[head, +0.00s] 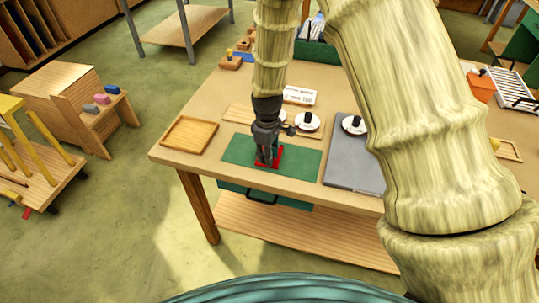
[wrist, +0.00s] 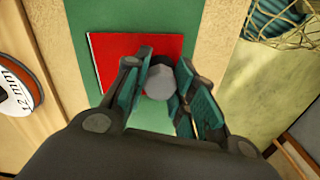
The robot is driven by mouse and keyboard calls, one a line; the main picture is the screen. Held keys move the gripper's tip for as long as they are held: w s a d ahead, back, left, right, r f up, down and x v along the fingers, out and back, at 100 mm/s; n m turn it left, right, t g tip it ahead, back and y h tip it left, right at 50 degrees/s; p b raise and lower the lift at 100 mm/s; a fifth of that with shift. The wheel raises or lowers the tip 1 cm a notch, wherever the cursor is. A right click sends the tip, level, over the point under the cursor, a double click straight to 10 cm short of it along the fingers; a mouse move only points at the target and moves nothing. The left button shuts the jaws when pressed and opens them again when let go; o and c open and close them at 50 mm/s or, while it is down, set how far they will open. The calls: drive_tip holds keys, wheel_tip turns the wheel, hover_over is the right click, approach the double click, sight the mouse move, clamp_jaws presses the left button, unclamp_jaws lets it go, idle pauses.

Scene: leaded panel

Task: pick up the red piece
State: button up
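The red piece (wrist: 110,52) is a flat, square-edged sheet lying on the green mat (wrist: 215,28). In the head view the red piece (head: 277,161) shows around my fingertips, partly hidden by them. A grey round-topped knob (wrist: 160,82) stands between my fingers over the edge of the red piece; I cannot tell whether it is fixed to it. My gripper (head: 267,155) points down at the red piece. In the wrist view the fingers of my gripper (wrist: 163,78) stand on both sides of the knob, very close to it. Whether they press on it is not clear.
A wooden tray (head: 189,135) lies left of the green mat. A grey board (head: 350,172) lies to the right. White discs with black knobs (head: 307,121) stand behind. The table's front edge is close to the mat.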

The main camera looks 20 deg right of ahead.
drive_tip(key=shift+r, duration=0.1)
idle(0.3)
drive_tip(key=shift+r+b, duration=1.15)
drive_tip(key=shift+r, duration=0.5)
drive_tip(key=s+d+b, duration=0.1)
drive_tip(key=s+b, duration=0.1)
drive_tip(key=s, duration=0.6)
drive_tip(key=s+d+r+b, duration=0.1)
drive_tip(key=s+b, duration=0.1)
drive_tip(key=s, duration=0.5)
drive_tip(key=shift+s+d+r+b, duration=0.25)
drive_tip(key=shift+s+d+b, duration=0.15)
